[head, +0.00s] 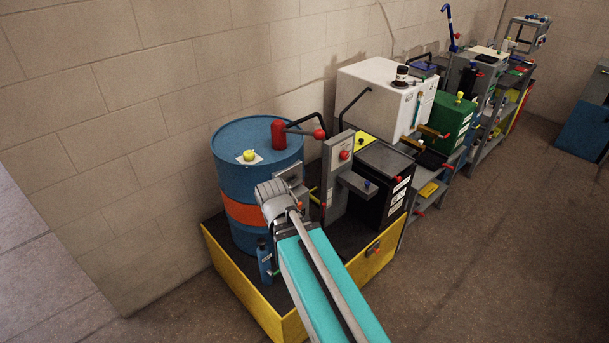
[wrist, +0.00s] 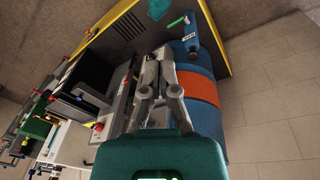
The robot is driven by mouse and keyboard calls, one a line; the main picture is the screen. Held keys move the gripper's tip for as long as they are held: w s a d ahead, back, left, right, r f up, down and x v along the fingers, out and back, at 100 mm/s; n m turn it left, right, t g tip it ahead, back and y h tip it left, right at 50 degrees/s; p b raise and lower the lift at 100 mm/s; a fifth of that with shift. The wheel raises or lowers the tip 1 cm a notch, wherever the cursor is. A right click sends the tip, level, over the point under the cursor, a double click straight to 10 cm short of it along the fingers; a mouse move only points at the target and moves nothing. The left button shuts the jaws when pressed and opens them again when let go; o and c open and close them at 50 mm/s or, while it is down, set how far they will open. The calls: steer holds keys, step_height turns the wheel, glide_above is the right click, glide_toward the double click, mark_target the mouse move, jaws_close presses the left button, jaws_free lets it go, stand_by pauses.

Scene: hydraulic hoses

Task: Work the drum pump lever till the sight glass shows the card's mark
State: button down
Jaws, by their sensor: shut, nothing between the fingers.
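The blue drum (head: 233,178) with an orange band stands upright in the head view. On its top is a red pump body (head: 279,134), with a dark lever ending in a red knob (head: 319,134). My gripper (head: 292,178) is in front of the drum's right side, below the lever and apart from it. In the wrist view my gripper (wrist: 159,62) is shut and empty beside the drum (wrist: 207,119); the lever cannot be made out there. I cannot tell for certain which part is the sight glass or the card; a narrow teal strip (head: 417,108) shows on the white tank (head: 385,98).
A yellow-walled tray (head: 238,288) holds the drum and a small blue bottle (head: 264,262). A grey upright panel (head: 336,181) and a black box (head: 384,182) stand right of my gripper. Shelves with equipment run along the wall. The floor at right (head: 490,240) is clear.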

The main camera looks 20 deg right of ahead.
steer(key=shift+s+a+f+n+g+y, duration=0.25)
steer(key=shift+s+a+n+y, duration=0.05)
steer(key=shift+s+a+n, duration=0.4)
steer(key=shift+s+a+f+n+g+y, duration=0.2)
steer(key=shift+s+a+n+g+y, duration=0.1)
steer(key=shift+s+a+n, duration=0.35)
steer(key=shift+w, duration=0.1)
steer(key=shift+d, duration=0.3)
